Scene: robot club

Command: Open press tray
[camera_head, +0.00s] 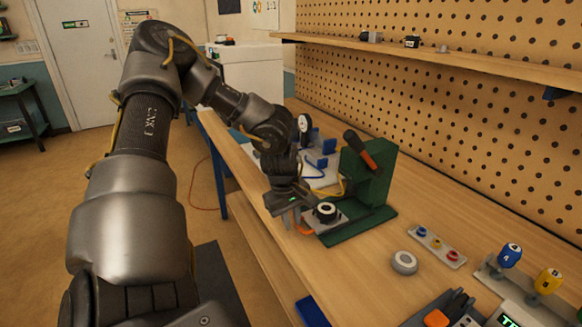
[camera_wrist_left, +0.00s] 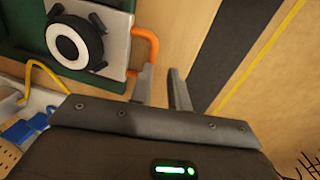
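The green press (camera_head: 379,180) stands on the workbench, with a black and orange lever on top. Its grey tray (camera_head: 342,224) carries a round black part with a white ring (camera_head: 326,210). An orange handle (camera_head: 304,230) sits on the tray's front edge; it also shows in the left wrist view (camera_wrist_left: 153,48). My left gripper (camera_head: 291,218) is at the bench's front edge beside this handle. In the left wrist view its two fingers (camera_wrist_left: 163,82) are apart with nothing seen between them. One fingertip is close to the handle; I cannot tell whether they touch. My right gripper is not in view.
A grey ring (camera_head: 404,262) and a plate with coloured parts (camera_head: 437,246) lie right of the press. Blue and yellow numbered pieces (camera_head: 510,255) stand further right. A pegboard (camera_head: 440,100) with a shelf backs the bench. Floor is open left of the bench.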

